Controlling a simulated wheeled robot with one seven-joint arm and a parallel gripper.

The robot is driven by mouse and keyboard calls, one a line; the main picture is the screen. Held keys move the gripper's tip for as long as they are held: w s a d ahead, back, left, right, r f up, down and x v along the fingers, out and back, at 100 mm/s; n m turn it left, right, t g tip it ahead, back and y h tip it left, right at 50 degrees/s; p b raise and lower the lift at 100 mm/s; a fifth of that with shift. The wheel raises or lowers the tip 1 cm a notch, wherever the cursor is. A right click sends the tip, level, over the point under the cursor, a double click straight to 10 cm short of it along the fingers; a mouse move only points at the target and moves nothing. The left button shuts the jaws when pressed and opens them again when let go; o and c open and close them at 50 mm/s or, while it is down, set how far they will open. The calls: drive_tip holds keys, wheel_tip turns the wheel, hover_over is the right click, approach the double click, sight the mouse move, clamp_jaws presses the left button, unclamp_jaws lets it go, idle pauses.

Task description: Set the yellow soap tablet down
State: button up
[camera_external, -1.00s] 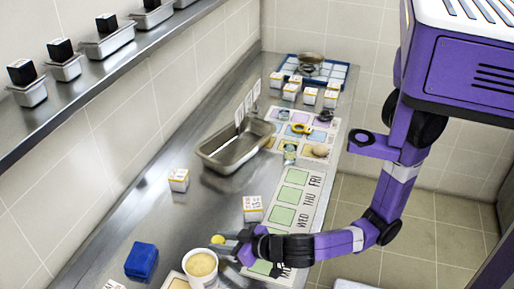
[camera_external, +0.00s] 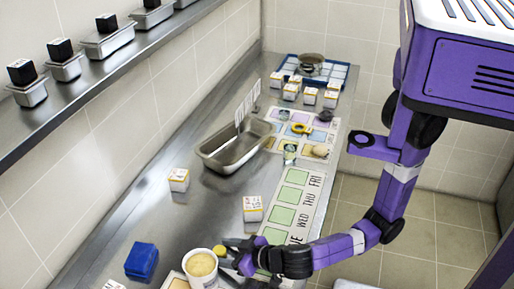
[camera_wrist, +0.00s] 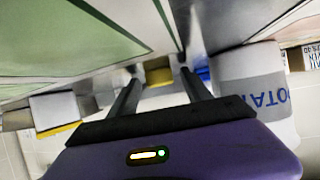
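The yellow soap tablet (camera_external: 219,250) is at the tips of my gripper (camera_external: 230,246), close to the right rim of the white tub. In the wrist view the yellow tablet (camera_wrist: 158,75) shows between the two dark fingertips of my gripper (camera_wrist: 160,78), which appear closed on it. It is low over the counter near the day strip's front end. I cannot tell whether it touches the surface.
A white tub (camera_external: 201,272) with beige contents stands just left of the tablet; its label shows in the wrist view (camera_wrist: 257,92). A blue block (camera_external: 141,260), white boxes (camera_external: 252,209), a steel pan (camera_external: 236,151) and the green-squared day strip (camera_external: 304,196) are nearby.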

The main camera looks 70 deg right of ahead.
drive_tip(key=shift+r, duration=0.1)
drive_tip(key=shift+s+r, duration=0.1)
drive_tip(key=shift+r, duration=0.05)
drive_tip(key=v, duration=1.1)
drive_tip(key=shift+s+r+b, duration=0.15)
drive_tip(key=shift+s+b, duration=0.15)
drive_tip(key=shift+s, duration=0.1)
